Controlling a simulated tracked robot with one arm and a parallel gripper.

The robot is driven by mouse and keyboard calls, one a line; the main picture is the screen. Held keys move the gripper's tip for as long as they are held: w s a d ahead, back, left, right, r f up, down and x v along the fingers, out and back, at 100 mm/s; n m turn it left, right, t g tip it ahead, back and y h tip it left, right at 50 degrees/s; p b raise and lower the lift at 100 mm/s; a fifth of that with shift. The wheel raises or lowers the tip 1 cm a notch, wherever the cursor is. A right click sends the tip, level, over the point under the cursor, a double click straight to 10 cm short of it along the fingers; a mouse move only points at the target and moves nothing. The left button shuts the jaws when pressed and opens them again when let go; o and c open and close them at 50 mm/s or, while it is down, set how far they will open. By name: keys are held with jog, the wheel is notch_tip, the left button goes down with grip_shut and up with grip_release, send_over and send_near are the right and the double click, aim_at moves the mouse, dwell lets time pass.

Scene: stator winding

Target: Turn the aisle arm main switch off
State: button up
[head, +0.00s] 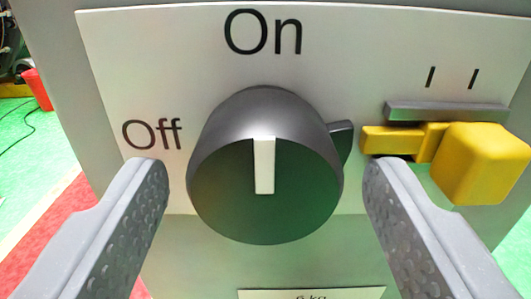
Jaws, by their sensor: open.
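The main switch is a dark round knob (265,165) on a pale panel. Its white pointer mark (264,165) stands upright, toward the word "On" (262,33) above it. The word "Off" (151,134) is printed to the upper left of the knob. My gripper (266,172) is open, with one grey finger on the left of the knob and one on the right. Gaps show between both fingers and the knob, and I cannot tell how far the fingertips are from the panel in depth.
A yellow lever block (485,165) on a grey bar (447,112) sits right of the knob, close to my right finger. A small dark tab (341,140) juts from the knob's right side. At far left are a red bin (38,90) and green floor (35,150).

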jog(key=shift+w, duration=0.2)
jog(key=c, duration=1)
jog(key=shift+o, duration=0.2)
jog(key=shift+a, duration=0.2)
jog(key=shift+d, duration=0.15)
